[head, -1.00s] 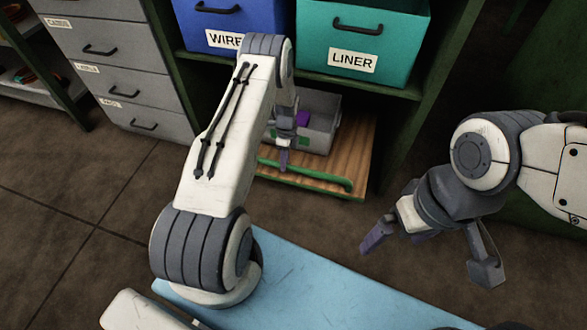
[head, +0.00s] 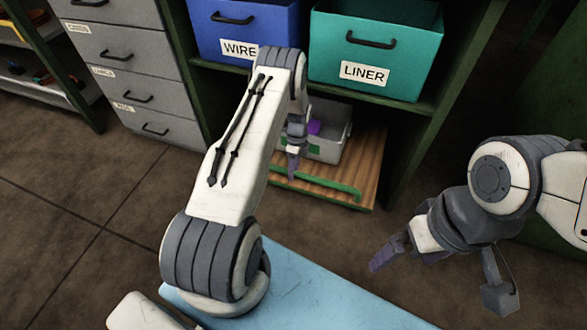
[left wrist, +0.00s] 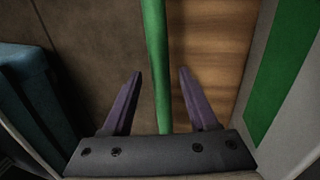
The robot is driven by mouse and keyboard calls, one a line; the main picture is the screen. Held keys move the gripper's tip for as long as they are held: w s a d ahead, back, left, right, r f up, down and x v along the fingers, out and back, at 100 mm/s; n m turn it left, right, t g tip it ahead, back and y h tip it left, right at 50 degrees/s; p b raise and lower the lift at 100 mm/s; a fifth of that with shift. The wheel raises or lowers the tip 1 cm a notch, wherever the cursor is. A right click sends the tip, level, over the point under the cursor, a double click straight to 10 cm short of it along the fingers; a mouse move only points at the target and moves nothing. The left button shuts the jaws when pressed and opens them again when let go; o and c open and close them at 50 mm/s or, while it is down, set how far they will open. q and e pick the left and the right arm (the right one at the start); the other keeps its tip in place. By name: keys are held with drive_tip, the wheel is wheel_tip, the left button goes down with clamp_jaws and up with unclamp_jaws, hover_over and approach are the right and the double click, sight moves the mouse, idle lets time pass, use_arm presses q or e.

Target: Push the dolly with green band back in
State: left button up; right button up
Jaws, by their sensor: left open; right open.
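The dolly (head: 367,165) is a low wooden board under the shelf, with a green bar (head: 330,185) along its front. My left gripper (head: 293,170) is at the dolly's front. In the left wrist view the open fingers (left wrist: 160,95) lie on either side of the green bar (left wrist: 155,50), with the wooden board (left wrist: 208,60) and the green-banded bin (left wrist: 285,75) to the right. Whether the fingers touch the bar cannot be told. My right gripper (head: 392,255) is open and empty, away from the dolly.
Above the dolly, a blue WIRE bin (head: 245,30) and a teal LINER bin (head: 375,50) sit on the green shelf. A grey drawer cabinet (head: 125,75) stands to the left. The brown floor (head: 90,200) in front is clear.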

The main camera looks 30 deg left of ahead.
use_arm(q)
wheel_tip(320, 180, up, 5)
drive_tip(key=p, duration=0.3)
drive_tip(key=shift+a, duration=0.1)
drive_tip(key=s+d+r+p, duration=0.1)
drive_tip(key=d+r+p, duration=0.3)
drive_tip(key=d, duration=0.7)
drive_tip(key=shift+s+d+r+p, duration=0.25)
drive_tip(key=shift+d+r+p, duration=0.1)
drive_tip(key=shift+r, duration=0.55)
drive_tip(key=shift+r, duration=0.1)
